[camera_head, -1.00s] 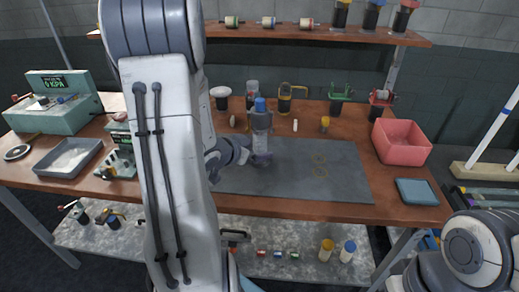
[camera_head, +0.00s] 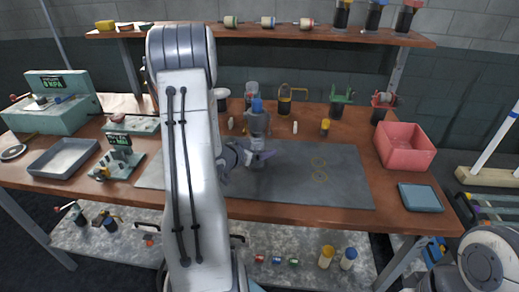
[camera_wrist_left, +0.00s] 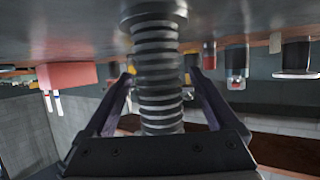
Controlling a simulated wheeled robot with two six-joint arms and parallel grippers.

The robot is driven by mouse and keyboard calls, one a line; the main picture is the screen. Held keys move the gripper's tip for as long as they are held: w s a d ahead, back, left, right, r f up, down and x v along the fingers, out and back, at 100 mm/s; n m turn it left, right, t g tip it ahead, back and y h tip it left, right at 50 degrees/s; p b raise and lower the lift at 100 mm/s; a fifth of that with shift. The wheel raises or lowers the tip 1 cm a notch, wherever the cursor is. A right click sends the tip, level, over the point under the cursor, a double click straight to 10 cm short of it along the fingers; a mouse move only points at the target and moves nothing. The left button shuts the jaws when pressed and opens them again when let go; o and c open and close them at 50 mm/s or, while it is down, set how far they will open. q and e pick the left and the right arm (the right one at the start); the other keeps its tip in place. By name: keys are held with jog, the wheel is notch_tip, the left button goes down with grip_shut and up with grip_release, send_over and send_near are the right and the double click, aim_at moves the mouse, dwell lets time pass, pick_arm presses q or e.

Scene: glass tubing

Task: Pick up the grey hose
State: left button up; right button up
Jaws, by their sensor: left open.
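The grey hose (camera_wrist_left: 158,85) is a ribbed grey cylinder in the left wrist view, with a wider collar at the end by the grey surface. My left gripper (camera_wrist_left: 160,78) is open, with one finger on each side of the hose; small gaps show beside it. In the head view the left gripper (camera_head: 262,156) is low over the dark mat (camera_head: 340,180). A grey upright body with a blue top (camera_head: 257,120) stands just behind it, probably the same hose; its lower part is hidden by the gripper. My right gripper is not in view.
A pink bin (camera_head: 405,148) and blue tray (camera_head: 420,197) are on the right. A grey tray (camera_head: 62,158) and gauge boxes are on the left. Several canisters line the back, below a shelf (camera_head: 300,33).

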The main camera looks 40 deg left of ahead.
pick_arm(q)
jog(key=shift+x, duration=0.85)
jog(key=shift+r, duration=0.1)
grip_shut()
jog(key=shift+r, duration=0.15)
